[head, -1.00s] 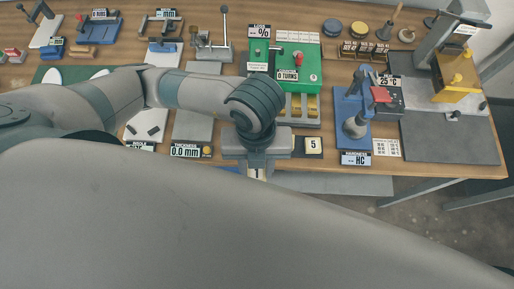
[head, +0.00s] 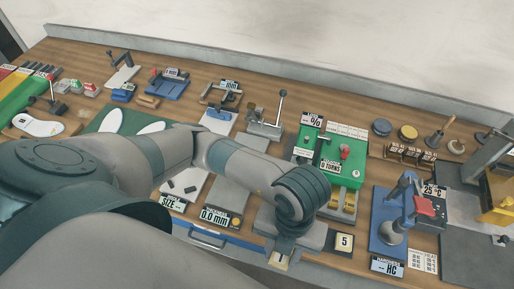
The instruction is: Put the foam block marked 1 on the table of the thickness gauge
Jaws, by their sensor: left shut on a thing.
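My left gripper (head: 292,243) points down at the front edge of the bench and is shut on a pale foam block marked 1 (head: 281,261). Only the block's marked face shows below the gripper; the fingers are mostly hidden by the wrist. The thickness gauge's display (head: 215,216) reads 0.0 mm and stands left of the gripper. A grey plate (head: 231,185) lies behind that display, partly covered by my left arm. A lever device (head: 264,124) stands behind the plate; I cannot tell how it joins the gauge. My right gripper is out of view.
A block or tile marked 5 (head: 343,243) is just right of the gripper. A green device (head: 330,160) stands behind it, and a blue hardness tester (head: 391,232) to the right. White insoles (head: 110,121) lie at left. A blue drawer front (head: 225,243) is below the bench edge.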

